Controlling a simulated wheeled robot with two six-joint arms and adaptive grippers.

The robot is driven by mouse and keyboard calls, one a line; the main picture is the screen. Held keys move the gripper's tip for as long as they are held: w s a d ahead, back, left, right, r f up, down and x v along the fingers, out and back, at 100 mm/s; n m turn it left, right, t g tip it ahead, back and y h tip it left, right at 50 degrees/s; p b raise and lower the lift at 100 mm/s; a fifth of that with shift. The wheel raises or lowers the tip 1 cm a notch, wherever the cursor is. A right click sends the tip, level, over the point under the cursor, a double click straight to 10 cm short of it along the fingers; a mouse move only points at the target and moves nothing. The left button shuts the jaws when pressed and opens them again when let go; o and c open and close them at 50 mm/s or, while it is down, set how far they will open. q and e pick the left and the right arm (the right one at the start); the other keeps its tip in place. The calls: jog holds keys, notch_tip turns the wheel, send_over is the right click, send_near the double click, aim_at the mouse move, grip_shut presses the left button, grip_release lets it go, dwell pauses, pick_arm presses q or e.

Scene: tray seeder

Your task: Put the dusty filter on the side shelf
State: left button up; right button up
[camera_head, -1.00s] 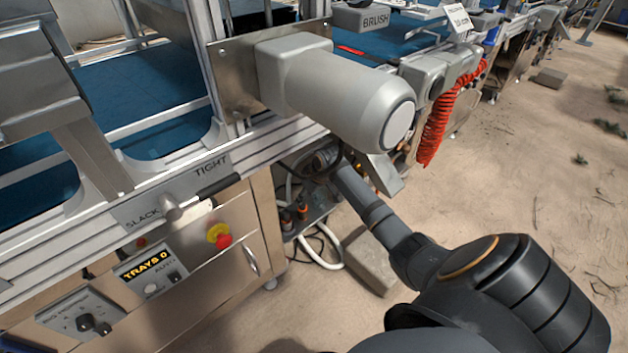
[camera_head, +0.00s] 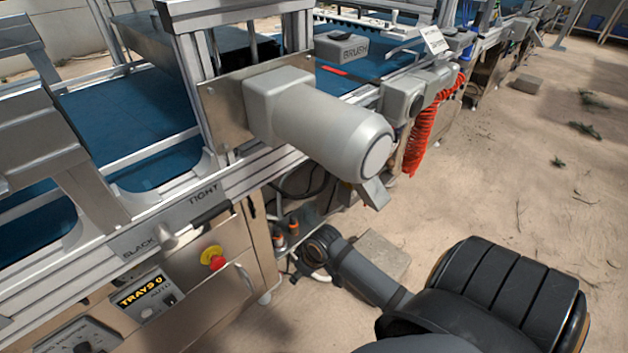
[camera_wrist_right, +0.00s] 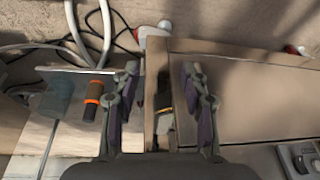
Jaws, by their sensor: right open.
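No part is clearly a dusty filter. In the right wrist view a small grey side shelf (camera_wrist_right: 75,72) sticks out beside the cabinet. Orange-banded parts (camera_head: 293,227) also show low beside the cabinet in the head view. My right gripper (camera_wrist_right: 160,68) is open, its fingers on either side of the brown cabinet edge in the picture; contact cannot be told. In the head view my right wrist hides the fingers. My left gripper is out of view.
The cabinet carries a red stop button (camera_head: 213,258) and a handle. A large grey motor (camera_head: 325,125) overhangs the space by my right arm. A red coiled hose (camera_head: 425,130) hangs beyond. A flat block (camera_head: 380,252) lies on the sandy floor; the floor at right is largely open.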

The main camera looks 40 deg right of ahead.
jog(key=s+a+m, duration=0.1)
jog(key=s+a, duration=0.3)
jog(key=s, duration=0.8)
jog(key=shift+a+m, duration=0.35)
jog(key=shift+m, duration=0.05)
jog(key=shift+d+p, duration=0.1)
jog(key=shift+p, duration=0.5)
